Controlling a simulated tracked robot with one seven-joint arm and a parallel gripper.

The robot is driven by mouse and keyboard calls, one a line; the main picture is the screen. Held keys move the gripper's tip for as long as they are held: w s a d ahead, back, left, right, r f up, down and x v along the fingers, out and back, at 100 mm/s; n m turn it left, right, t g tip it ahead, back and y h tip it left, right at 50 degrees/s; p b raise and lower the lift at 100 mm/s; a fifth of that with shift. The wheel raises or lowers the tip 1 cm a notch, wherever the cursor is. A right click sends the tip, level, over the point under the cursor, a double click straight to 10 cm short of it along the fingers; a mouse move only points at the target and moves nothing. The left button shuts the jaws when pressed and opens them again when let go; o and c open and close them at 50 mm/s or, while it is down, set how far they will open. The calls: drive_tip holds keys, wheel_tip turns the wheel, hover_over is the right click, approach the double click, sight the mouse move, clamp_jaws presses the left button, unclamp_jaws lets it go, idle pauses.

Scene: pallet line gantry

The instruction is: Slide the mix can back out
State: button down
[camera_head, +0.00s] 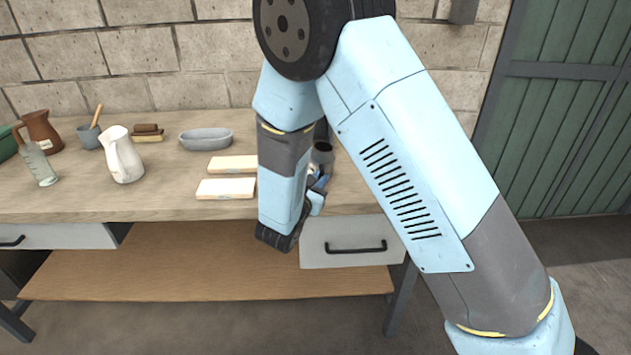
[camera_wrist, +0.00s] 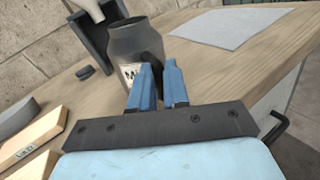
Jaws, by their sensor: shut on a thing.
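The mix can (camera_wrist: 133,40) is a dark grey, wide-mouthed can with a pale label, partly readable, standing upright on the workbench in the wrist view. My gripper (camera_wrist: 158,72) has its two blue fingers against the near side of the can, shut on it; a dark handle-like part shows at the fingertips. The fingers hide part of the label and the can's lower front. In the head view the can (camera_head: 323,154) shows only in part behind my arm, with my gripper (camera_head: 318,184) low in front of it.
A dark upright frame (camera_wrist: 92,42) with a pale object stands behind the can, a small dark block (camera_wrist: 85,72) near it. Pale boards (camera_head: 226,189) and a grey dish (camera_head: 206,139) lie to the left. A pale sheet (camera_wrist: 228,28) lies right, with bare bench around it.

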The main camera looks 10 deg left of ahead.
drive_tip(key=shift+s, duration=0.2)
drive_tip(key=c, duration=1)
unclamp_jaws()
drive_tip(key=shift+c, duration=0.2)
drive_tip(key=shift+s, duration=0.2)
drive_tip(key=v, duration=1.3)
drive_tip(key=shift+s, duration=0.25)
drive_tip(key=shift+a, duration=0.1)
